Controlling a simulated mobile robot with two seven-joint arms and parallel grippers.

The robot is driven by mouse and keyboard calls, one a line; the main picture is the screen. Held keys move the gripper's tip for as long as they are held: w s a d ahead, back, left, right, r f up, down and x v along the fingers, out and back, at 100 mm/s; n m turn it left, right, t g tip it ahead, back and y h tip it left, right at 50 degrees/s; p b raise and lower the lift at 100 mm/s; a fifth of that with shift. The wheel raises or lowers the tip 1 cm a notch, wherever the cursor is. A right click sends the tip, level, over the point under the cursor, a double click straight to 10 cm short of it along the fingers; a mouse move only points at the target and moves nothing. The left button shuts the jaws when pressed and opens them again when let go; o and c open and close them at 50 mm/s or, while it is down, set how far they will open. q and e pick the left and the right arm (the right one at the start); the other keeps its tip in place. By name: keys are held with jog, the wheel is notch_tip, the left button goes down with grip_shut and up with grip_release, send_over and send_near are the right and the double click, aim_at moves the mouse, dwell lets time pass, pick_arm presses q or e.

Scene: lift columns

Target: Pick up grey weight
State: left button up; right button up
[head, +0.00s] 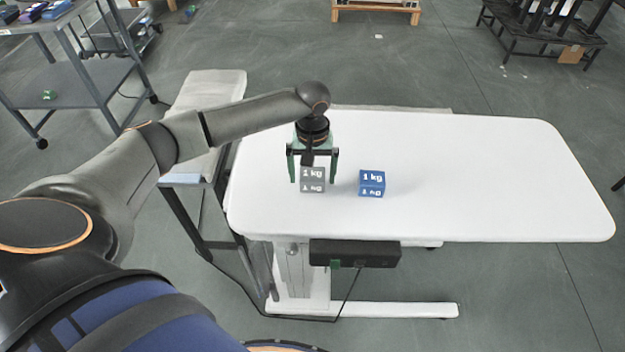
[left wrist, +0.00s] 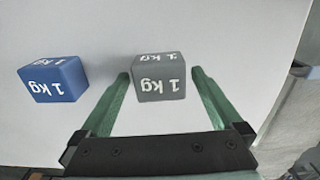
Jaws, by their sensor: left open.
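The grey weight (head: 312,180) is a cube marked "1 kg" on the white table (head: 480,180), left of its middle. It also shows in the left wrist view (left wrist: 159,78), between and just beyond the tips of the green fingers. My left gripper (head: 313,176) is open and points down over the grey weight, with one finger on each side of it. I cannot tell from the head view how far the fingertips are above the tabletop. The left gripper's fingers (left wrist: 160,85) look clear of the weight's sides. My right gripper is not in view.
A blue "1 kg" weight (head: 372,183) stands to the right of the grey one, a small gap away. The table's right half is bare. A grey bench (head: 205,95) adjoins the table's left side. A metal cart (head: 80,85) stands at the far left.

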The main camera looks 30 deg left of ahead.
pick_arm(q)
jog(key=shift+f, duration=0.6)
grip_shut()
jog(key=shift+w+r, duration=0.1)
jog(key=shift+r, duration=0.05)
dwell(0.5)
